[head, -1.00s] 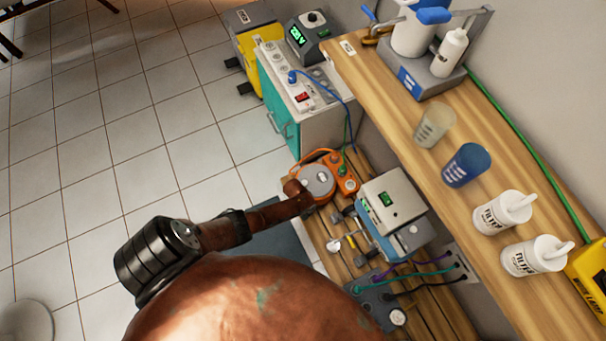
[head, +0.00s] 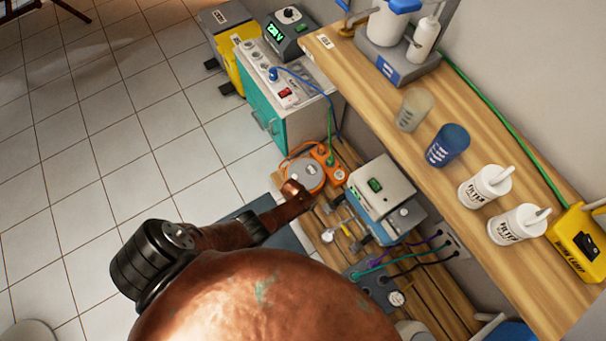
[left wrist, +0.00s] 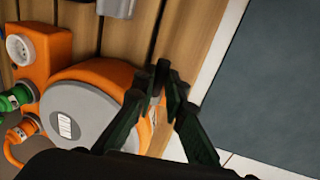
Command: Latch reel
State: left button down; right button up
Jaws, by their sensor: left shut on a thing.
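The reel (head: 303,173) has an orange body with a round grey cover and lies on the wooden slatted surface in the head view. It fills the left middle of the left wrist view (left wrist: 78,112). My left gripper (head: 302,193) is at the reel's near edge in the head view. In the left wrist view its dark fingers (left wrist: 165,82) converge at the reel's right edge, shut on a small dark part there. The fingers hide most of that part, so I cannot tell its exact shape. My right gripper is not in view.
An orange socket box (head: 330,165) with green plugs adjoins the reel. A grey-and-blue unit (head: 382,190) and small loose tools (head: 343,228) are to the right. A wooden shelf (head: 385,100) with bottles and cups runs above. Tiled floor (head: 110,150) is clear at left.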

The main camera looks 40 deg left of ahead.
pick_arm(q)
jog(key=shift+s, duration=0.1)
jog(key=c, duration=2)
grip_release()
jog(key=shift+d+r, duration=0.1)
jog(key=shift+r, duration=0.65)
jog(key=r, duration=0.3)
jog(key=s+r, duration=0.1)
jog(key=r, duration=0.3)
jog(key=s+a+r, duration=0.1)
jog(key=r, duration=0.2)
jog(key=shift+r, duration=0.15)
